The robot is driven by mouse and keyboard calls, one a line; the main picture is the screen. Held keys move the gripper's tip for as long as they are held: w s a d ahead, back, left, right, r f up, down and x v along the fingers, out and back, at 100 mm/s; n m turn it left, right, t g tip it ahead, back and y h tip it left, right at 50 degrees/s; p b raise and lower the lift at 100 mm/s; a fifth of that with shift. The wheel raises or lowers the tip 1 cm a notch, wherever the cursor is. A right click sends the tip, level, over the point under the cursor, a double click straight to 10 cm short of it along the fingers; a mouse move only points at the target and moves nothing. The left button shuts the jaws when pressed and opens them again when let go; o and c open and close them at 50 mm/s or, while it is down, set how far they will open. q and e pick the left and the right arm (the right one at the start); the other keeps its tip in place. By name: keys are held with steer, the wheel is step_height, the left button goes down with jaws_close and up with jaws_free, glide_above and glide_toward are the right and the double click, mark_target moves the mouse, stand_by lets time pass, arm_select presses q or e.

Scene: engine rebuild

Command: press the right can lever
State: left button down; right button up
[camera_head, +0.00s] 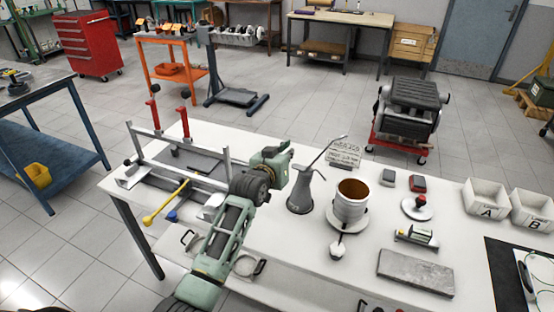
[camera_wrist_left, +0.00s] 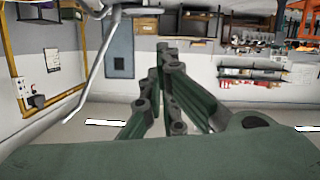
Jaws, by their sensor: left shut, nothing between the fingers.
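A grey oil can (camera_head: 307,190) with a wide conical body and a long thin spout slanting up to the right stands on the white workbench. I see no second oil can, and I cannot make out its lever clearly. My left gripper (camera_head: 288,150) is just left of and behind the can's top, apart from it in the picture. In the left wrist view its fingers (camera_wrist_left: 165,50) are closed together with nothing between them. The can's grey spout (camera_wrist_left: 97,75) shows at the left of that view. My right gripper is not in view.
Right of the can stands a metal cylinder (camera_head: 351,203) with a brown inside. Further right are a grey plate (camera_head: 415,272), bin A (camera_head: 486,197) and bin B (camera_head: 533,211). A metal frame with red clamps (camera_head: 183,123) and a yellow-handled tool (camera_head: 160,207) are left.

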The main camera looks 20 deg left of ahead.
arm_select(q)
steer(key=b+v, duration=0.1)
steer(key=v, duration=0.6)
stand_by(0.6)
